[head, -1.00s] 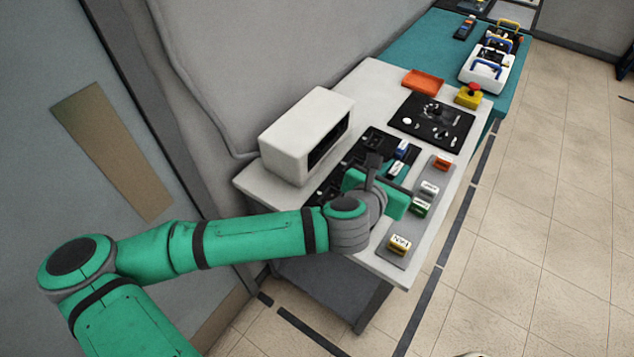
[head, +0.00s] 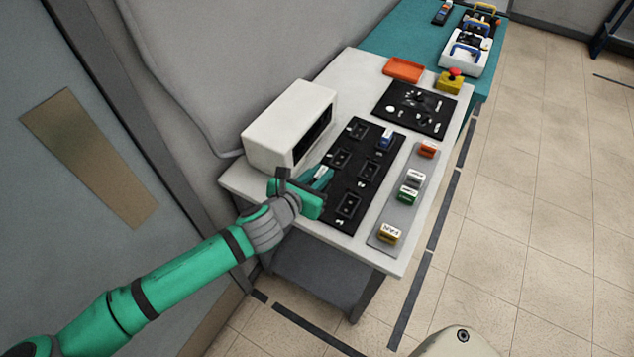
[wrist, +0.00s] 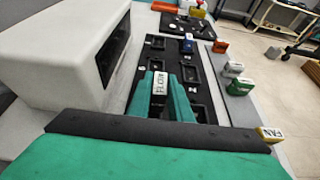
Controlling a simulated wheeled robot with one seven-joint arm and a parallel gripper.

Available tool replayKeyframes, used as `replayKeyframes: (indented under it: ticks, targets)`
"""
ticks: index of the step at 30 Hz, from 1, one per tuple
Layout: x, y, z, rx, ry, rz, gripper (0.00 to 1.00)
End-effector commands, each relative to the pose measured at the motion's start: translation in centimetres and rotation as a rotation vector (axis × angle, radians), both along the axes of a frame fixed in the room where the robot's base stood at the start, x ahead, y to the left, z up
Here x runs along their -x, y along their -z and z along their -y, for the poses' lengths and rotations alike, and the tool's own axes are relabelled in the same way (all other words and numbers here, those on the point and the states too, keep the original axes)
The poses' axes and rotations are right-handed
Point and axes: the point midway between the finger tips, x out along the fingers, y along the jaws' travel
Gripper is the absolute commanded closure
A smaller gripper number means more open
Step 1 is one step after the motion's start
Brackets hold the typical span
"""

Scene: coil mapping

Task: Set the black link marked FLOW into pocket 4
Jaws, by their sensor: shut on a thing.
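The black link marked FLOW (wrist: 160,82) is between the teal fingers of my gripper (wrist: 165,95), its white label facing up in the wrist view. In the head view my gripper (head: 319,178) is over the left side of the black pocket board (head: 330,218), beside the white box. The link shows there only as a small pale label, and the pocket under it is hidden. Several empty pockets show, such as one at the front (head: 349,205) and one at the right (head: 369,170). I cannot read which is pocket 4. I cannot tell the link's height above the board.
A blue link (head: 386,138) sits in the board's far right pocket. A grey strip (head: 393,215) holds orange, grey, green and yellow FAN links (head: 389,234). The white box (head: 290,125) stands close left of my gripper. A knob panel (head: 415,108) and red button (head: 451,80) lie beyond.

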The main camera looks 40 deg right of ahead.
Motion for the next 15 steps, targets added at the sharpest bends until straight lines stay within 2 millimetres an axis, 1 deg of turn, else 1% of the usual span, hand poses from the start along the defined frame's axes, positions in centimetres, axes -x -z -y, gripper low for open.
replayKeyframes:
  ticks: [5, 10, 12, 15]
  targets:
    - [-0.7, 1.3, -0.7, 0.001, -0.002, -0.002, 1.0]
    - [-0.6, 3.3, -0.6, 0.002, 0.001, -0.003, 1.0]
    - [-0.6, 3.9, -0.6, 0.001, 0.0, -0.002, 1.0]
    - [-0.6, 4.2, -0.5, 0.0, 0.002, 0.0, 1.0]
